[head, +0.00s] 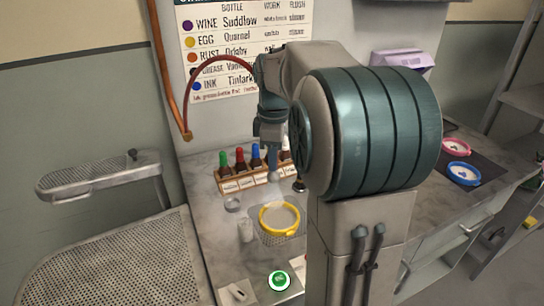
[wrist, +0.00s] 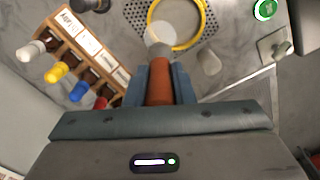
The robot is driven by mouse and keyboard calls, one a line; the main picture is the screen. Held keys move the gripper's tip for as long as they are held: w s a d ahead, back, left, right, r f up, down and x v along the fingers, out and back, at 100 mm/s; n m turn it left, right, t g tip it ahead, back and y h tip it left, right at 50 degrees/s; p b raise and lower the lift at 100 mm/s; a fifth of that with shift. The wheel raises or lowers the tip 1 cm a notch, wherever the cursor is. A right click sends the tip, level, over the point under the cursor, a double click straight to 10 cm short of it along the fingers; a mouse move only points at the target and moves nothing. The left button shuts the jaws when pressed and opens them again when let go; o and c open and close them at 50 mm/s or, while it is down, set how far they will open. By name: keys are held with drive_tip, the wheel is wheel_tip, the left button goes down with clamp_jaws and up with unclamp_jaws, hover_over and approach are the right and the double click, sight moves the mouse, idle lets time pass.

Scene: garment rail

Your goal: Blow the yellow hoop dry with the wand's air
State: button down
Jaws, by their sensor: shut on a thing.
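The yellow hoop (head: 281,233), with pale cloth stretched in it, lies over a perforated drain area (head: 299,236) in the worktop. Part of the hoop (wrist: 150,22) shows at the top of the wrist view. My gripper (wrist: 160,90) is shut on the wand (wrist: 160,82), which has a reddish-brown body and a pale round tip. In the wrist view the tip overlaps the hoop's near left edge; the height between them is hard to tell. In the head view my gripper (head: 270,135) is above and behind the hoop, partly hidden by my arm.
A wooden rack (head: 240,182) of colour-capped bottles stands behind the hoop. A green round button (head: 279,280) is in front. Pink (head: 455,147) and blue-rimmed (head: 463,173) hoops lie on a dark mat at right. A red hose (head: 220,60) arches above.

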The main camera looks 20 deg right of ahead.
drive_tip(key=shift+s+r+p, duration=0.25)
drive_tip(key=shift+s+p, duration=0.35)
drive_tip(key=shift+p, duration=0.25)
wheel_tip(320, 180, down, 7)
drive_tip(key=s+b, duration=0.2)
drive_tip(key=b, duration=0.1)
drive_tip(key=shift+s, duration=0.3)
idle(1.4)
